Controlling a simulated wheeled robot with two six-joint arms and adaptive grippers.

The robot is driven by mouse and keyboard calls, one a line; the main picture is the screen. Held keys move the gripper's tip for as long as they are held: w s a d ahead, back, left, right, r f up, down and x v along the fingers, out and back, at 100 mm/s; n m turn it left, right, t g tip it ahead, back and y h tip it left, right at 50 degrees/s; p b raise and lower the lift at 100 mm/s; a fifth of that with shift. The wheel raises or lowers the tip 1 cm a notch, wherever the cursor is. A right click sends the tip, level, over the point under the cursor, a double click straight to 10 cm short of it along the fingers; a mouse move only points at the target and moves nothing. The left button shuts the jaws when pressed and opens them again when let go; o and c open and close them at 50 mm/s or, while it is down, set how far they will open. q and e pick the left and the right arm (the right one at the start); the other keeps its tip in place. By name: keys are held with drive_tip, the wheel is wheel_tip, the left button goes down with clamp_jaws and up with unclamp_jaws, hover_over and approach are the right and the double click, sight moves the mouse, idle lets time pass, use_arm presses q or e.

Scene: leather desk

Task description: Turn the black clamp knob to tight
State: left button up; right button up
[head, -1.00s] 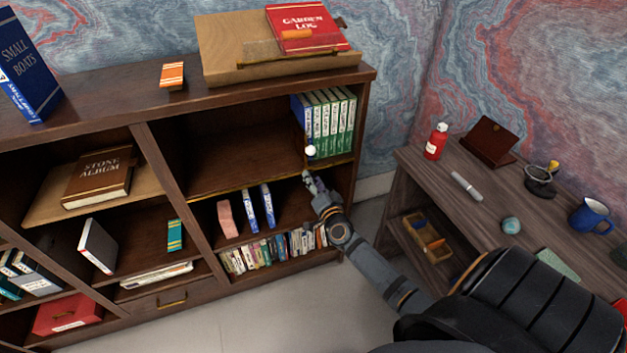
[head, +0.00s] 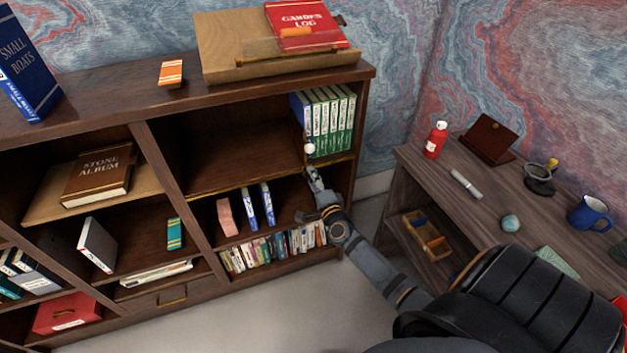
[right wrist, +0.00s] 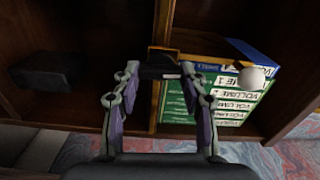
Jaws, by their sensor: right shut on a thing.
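The black clamp knob (right wrist: 164,70) shows in the right wrist view as a dark block with a small pale mark, at the edge of the middle shelf beside the green volumes. My right gripper (right wrist: 154,74) has its two grey and purple fingers on either side of it and is shut on it. In the head view my right gripper (head: 313,173) is at the shelf edge just below the white ball, and the knob itself is hidden or too small to make out. My left gripper is in neither view.
A white ball (head: 309,149) sits just above the gripper, in front of green volumes (head: 330,122) and a blue book. The wooden bookcase (head: 225,186) surrounds the gripper. Smaller books (head: 270,248) stand below. A side desk (head: 470,205) stands at right, with bare floor between.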

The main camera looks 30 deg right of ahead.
idle(0.5)
drive_tip(key=o, duration=1.2)
drive_tip(key=shift+c, duration=0.2)
drive_tip(key=v, duration=1.2)
drive_tip(key=shift+f, duration=0.15)
